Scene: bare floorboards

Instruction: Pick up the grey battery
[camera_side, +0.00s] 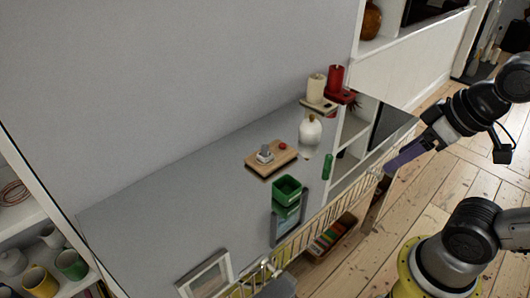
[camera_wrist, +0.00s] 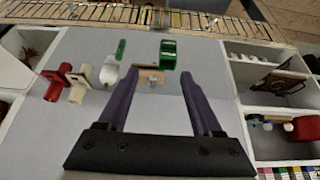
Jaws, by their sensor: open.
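A small grey object (camera_side: 265,154) stands on a wooden board (camera_side: 286,158) on the grey top of a long cabinet; it may be the grey battery, but it is too small to be sure. The wrist view shows a small grey shape (camera_wrist: 153,84) by the board (camera_wrist: 148,73), between my fingers in the picture. My gripper (camera_wrist: 158,74) is open and empty, with two purple fingers apart.
A wire rail (camera_side: 318,223) edges the cabinet front. The grey top's left part is clear.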

